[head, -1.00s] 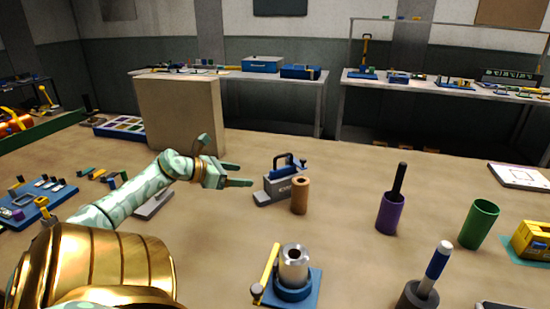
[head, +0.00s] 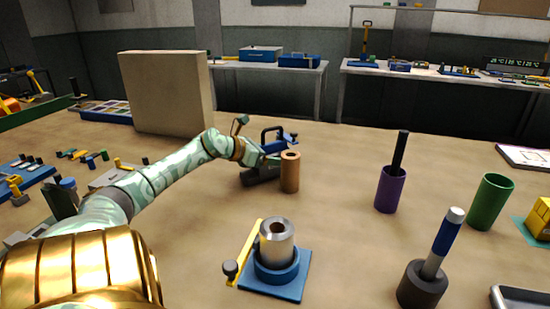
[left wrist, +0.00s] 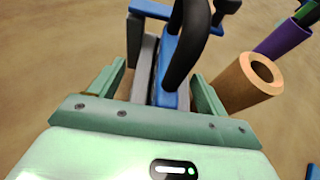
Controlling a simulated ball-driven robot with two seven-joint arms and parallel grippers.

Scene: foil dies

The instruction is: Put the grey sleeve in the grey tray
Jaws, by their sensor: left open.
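A silver-grey hollow sleeve (head: 277,240) stands upright in a blue ring holder (head: 298,284) with a yellow lever (head: 250,252). A darker grey cup-like cylinder (head: 421,288) at the lower right holds a blue-and-white-handled tool. A grey tray (head: 520,298) is cut off at the bottom right corner. My right gripper is not in view.
A purple cylinder (head: 389,190) with a black rod and an empty green cylinder (head: 490,202) stand to the right. A tall beige block (head: 167,92) stands at the back left. The table between the blue holder and the purple cylinder is clear.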

